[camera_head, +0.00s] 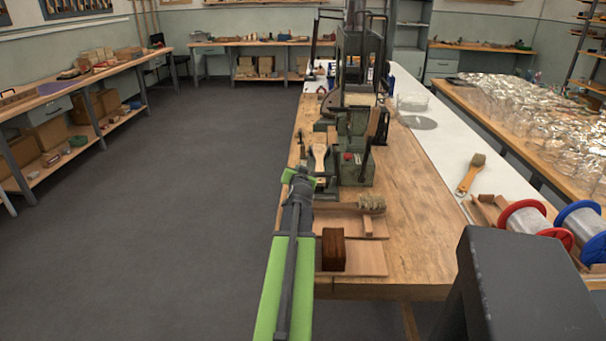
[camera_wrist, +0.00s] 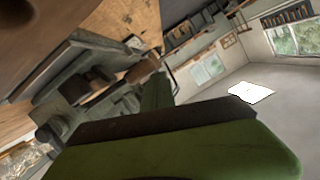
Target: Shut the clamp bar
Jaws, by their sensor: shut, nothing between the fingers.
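The green tufting machine (camera_head: 355,172) stands on the wooden bench, with a red button on its front. A pale wooden brush body (camera_head: 319,157) lies at its left side, on a dark fixture. I cannot single out the clamp bar or tell its position; my arm and gripper cover part of that area. My gripper (camera_head: 299,177) is at the bench's left edge, just in front of the fixture, shut and empty. Whether it touches the fixture is unclear. In the wrist view, my green gripper part fills the foreground, and tilted dark machine parts (camera_wrist: 85,85) show at left.
A dark brown block (camera_head: 333,250) stands on a board at the front of the bench (camera_head: 420,235). A bristled brush (camera_head: 371,204) lies behind it. Another brush (camera_head: 470,174) and red (camera_head: 535,222) and blue spools lie at right. The floor (camera_head: 190,180) at left is clear.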

